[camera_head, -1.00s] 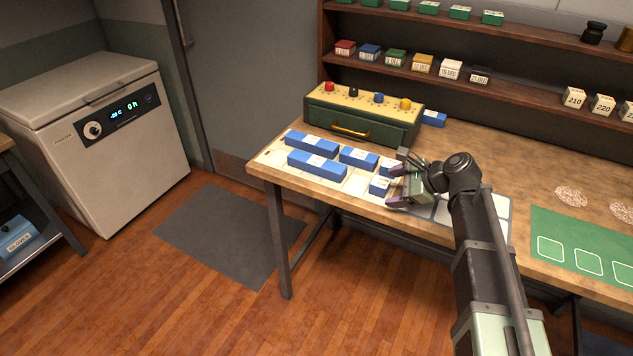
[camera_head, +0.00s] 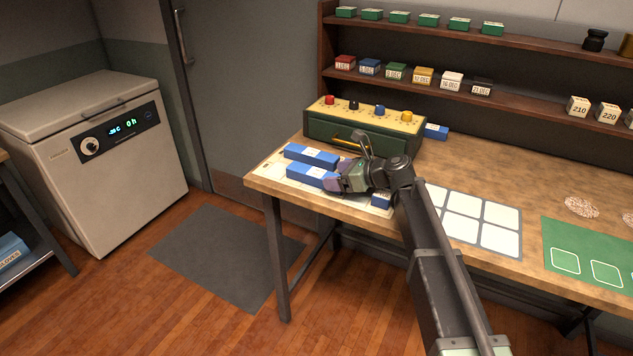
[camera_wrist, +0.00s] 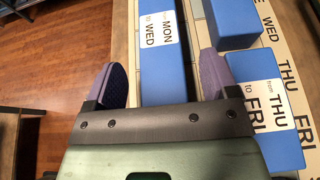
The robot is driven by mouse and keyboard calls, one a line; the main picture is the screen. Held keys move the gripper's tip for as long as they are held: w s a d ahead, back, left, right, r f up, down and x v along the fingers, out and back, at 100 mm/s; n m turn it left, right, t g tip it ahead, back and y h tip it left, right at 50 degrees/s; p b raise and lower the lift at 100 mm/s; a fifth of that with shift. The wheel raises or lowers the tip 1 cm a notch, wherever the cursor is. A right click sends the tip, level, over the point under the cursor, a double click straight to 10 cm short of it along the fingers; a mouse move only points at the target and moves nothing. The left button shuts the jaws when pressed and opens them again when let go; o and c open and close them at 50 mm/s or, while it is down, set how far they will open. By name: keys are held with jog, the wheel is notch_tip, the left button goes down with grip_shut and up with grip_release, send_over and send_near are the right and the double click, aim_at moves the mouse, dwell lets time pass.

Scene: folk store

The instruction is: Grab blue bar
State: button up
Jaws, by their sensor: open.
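Several blue bars with white labels lie on a day-marked strip on the bench. A long bar (camera_head: 306,174) lies at the front, with its right end at my gripper (camera_head: 345,180). Another long bar (camera_head: 312,156) lies behind it. In the wrist view, a bar labelled "from MON to WED" (camera_wrist: 164,92) extends between the two spread purple fingers of my open gripper (camera_wrist: 164,82). Its near end is hidden by the gripper body. A "from THU to FRI" bar (camera_wrist: 283,145) lies right of the fingers. A short bar (camera_head: 381,200) shows partly below my gripper.
A green box with coloured knobs (camera_head: 362,128) stands close behind the bars. Another blue block (camera_head: 436,131) is beside it. A white-squared mat (camera_head: 480,219) and a green mat (camera_head: 603,259) lie to the right. Shelves (camera_head: 430,83) rise at the back.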

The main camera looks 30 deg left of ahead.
aim_at(317, 177)
jog(key=shift+x, duration=1.25)
jog(key=shift+d, duration=0.1)
jog(key=shift+c, duration=0.2)
